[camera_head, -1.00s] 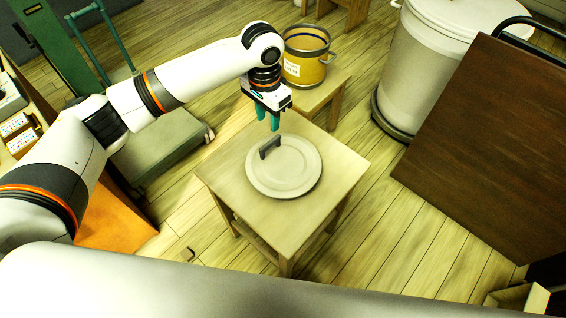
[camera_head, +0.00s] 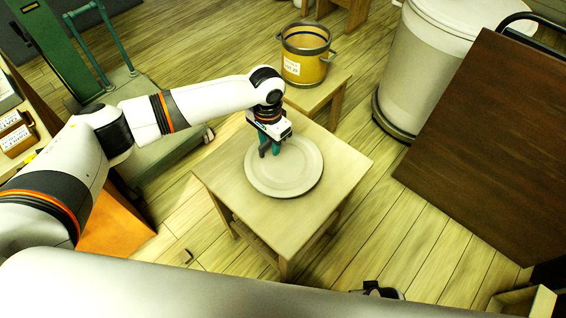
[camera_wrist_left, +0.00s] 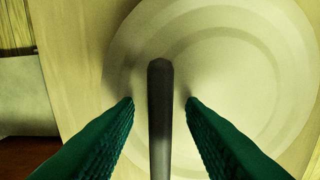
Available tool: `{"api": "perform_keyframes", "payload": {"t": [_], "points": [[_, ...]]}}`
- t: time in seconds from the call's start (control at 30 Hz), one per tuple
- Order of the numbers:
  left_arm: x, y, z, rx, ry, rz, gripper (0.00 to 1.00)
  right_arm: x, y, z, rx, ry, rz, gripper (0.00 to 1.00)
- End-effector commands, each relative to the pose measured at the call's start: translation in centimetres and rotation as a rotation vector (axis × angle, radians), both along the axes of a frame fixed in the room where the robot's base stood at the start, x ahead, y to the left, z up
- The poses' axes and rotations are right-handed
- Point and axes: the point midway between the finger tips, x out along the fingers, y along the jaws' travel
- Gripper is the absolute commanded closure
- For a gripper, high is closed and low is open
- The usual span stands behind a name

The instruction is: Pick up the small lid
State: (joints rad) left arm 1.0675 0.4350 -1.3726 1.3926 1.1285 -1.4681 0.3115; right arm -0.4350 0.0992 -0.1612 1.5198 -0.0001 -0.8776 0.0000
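The small lid (camera_head: 293,172) is a round, pale disc lying flat on a small wooden table. Its dark bar handle stands up off-centre, towards the lid's left side. My left gripper (camera_head: 270,148) is low over the lid at the handle. In the left wrist view the green fingers of my left gripper (camera_wrist_left: 160,103) are open, one on each side of the dark handle (camera_wrist_left: 160,110), with a visible gap on both sides. The lid (camera_wrist_left: 235,70) fills much of that view behind the handle. My right gripper is not seen.
The small table (camera_head: 235,190) has bare top around the lid. Behind it a yellow pot (camera_head: 303,68) stands on a low stool. A large pale bin (camera_head: 430,70) and a dark brown panel (camera_head: 490,145) are at the right. A green platform scale (camera_head: 160,140) is at the left.

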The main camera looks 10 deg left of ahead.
Motion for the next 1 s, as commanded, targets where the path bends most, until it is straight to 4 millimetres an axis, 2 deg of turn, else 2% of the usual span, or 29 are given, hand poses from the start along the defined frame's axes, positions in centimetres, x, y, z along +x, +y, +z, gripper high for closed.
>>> {"api": "perform_keyframes", "payload": {"t": [0.23,0.47,0.87,0.97,1.0], "points": [[0.0,0.0,-0.1,-0.001,-0.001,-0.001,0.64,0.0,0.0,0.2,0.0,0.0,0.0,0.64],[0.0,0.0,-0.1,-0.001,-0.001,-0.001,1.0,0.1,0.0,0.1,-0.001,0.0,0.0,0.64],[0.0,0.0,0.1,-0.001,-0.002,-0.001,1.0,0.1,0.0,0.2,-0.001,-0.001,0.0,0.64],[0.1,0.0,0.9,-0.002,-0.002,-0.001,1.0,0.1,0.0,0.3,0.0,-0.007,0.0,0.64],[0.1,-0.1,1.5,-0.002,-0.003,-0.001,1.0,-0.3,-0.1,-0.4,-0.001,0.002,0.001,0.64]]}}
